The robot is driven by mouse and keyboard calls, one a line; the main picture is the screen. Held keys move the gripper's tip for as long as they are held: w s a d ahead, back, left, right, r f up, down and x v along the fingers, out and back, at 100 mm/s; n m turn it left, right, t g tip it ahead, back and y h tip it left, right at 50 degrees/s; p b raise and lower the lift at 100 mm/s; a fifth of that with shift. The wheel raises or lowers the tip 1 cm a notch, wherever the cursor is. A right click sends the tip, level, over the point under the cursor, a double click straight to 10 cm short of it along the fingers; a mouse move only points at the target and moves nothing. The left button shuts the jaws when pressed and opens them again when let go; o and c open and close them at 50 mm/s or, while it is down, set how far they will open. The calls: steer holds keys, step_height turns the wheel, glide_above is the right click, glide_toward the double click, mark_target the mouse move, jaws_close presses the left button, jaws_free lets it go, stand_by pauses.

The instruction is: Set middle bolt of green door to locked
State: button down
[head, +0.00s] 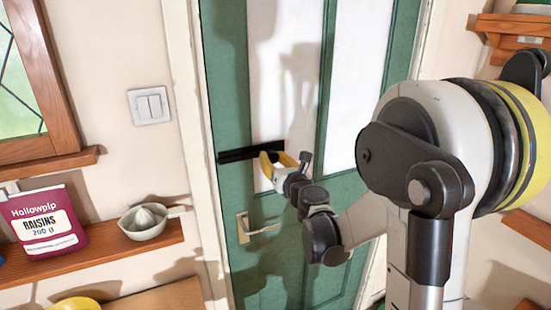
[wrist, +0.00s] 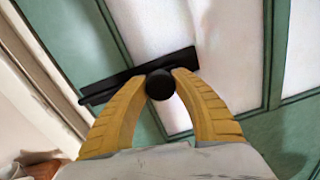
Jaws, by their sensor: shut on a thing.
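The green door (head: 229,90) with white panels stands in the middle of the head view. A black bolt (head: 238,155) lies across it above the door handle. In the wrist view the bolt (wrist: 120,83) shows as a dark bar with a round black knob (wrist: 159,85). My gripper (head: 281,160) is at the bolt, and its yellow fingers (wrist: 160,84) are shut on the knob, one on each side. In the head view the knob is hidden by the fingers. I cannot tell whether the bolt's end reaches into the door frame.
The metal door handle (head: 256,229) is just below my gripper. A light switch (head: 150,106) is on the wall to the left. A wooden shelf (head: 110,250) at lower left holds a raisins packet (head: 42,222) and a citrus squeezer (head: 146,220).

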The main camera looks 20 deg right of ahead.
steer(key=shift+a, duration=1.15)
steer(key=c, duration=1)
jaws_free()
steer(key=shift+a, duration=0.2)
steer(key=shift+s+d, duration=0.1)
steer(key=shift+s, duration=0.05)
steer(key=s, duration=1.1)
steer(key=shift+s+a, duration=0.3)
steer(key=shift+s, duration=0.05)
